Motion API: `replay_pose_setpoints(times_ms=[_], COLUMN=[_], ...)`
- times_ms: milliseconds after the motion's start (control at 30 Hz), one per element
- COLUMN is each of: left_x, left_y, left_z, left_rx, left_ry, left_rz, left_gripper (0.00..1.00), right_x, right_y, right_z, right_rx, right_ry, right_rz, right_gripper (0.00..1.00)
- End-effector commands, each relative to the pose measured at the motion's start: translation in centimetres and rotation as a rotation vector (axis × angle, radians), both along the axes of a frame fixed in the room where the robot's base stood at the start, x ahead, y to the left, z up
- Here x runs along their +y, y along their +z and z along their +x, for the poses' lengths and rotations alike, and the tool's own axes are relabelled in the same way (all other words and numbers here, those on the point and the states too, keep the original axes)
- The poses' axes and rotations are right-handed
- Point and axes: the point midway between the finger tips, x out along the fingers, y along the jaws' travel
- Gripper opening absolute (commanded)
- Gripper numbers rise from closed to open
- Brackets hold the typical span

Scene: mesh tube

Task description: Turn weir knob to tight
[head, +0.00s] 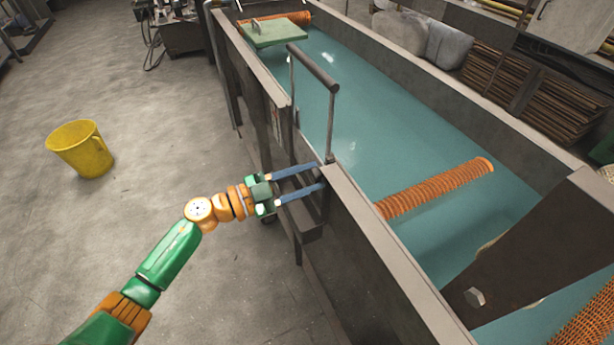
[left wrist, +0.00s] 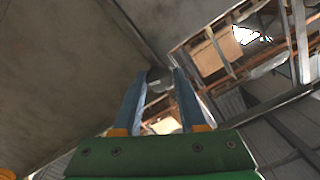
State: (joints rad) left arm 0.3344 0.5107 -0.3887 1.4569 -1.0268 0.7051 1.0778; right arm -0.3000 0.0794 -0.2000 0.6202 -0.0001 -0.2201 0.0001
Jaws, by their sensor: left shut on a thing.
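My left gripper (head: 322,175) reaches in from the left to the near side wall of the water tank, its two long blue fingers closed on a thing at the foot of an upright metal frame. In the left wrist view, a small grey rounded part, seemingly the weir knob (left wrist: 158,78), sits between the blue fingertips. In the head view the knob is hidden by the fingers and wall, and its turn setting cannot be read. The frame's handle bar (head: 313,67) stands above the tank rim. My right gripper is not in view.
The tank rim (head: 375,235) runs beside the gripper. An orange ribbed tube (head: 435,187) lies in the water, and a green block (head: 275,33) sits at the far end. A yellow bucket (head: 82,150) stands on the open concrete floor at left.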

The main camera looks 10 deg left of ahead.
Motion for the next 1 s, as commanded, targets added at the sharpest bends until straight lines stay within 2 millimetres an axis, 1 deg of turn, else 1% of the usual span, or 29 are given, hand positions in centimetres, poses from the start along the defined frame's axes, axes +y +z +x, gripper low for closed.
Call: replay_pose_setpoints(times_ms=[400, 433, 467, 500, 533, 833, 867, 1000], left_x=[0.0, 0.0, 0.0, 0.0, 0.0, 0.2, 0.5, 3.0], left_y=[0.0, 0.0, 0.0, 0.0, 0.0, 0.0, -0.1, -0.4], left_z=[0.0, 0.0, 0.0, 0.0, 0.0, -0.1, -0.3, -1.9], left_rx=[-0.006, -0.006, -0.006, -0.006, -0.006, -0.005, -0.006, -0.003], left_ry=[0.0, 0.0, 0.0, 0.0, 0.0, 0.0, 0.001, 0.002], left_rz=[0.004, 0.004, 0.004, 0.004, 0.004, 0.003, 0.004, 0.008], left_gripper=[0.0, 0.46, 0.54, 0.65, 0.71, 0.71, 0.71, 0.71], right_x=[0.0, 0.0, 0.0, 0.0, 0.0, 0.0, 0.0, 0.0], right_y=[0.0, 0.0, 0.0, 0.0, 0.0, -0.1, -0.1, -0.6], right_z=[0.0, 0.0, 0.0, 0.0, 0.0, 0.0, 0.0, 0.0], right_rx=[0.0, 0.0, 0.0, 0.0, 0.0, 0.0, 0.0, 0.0], right_ry=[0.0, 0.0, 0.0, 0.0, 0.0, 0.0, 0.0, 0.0], right_rz=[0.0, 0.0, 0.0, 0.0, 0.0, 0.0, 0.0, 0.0], right_gripper=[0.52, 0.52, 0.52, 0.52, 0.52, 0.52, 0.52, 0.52])
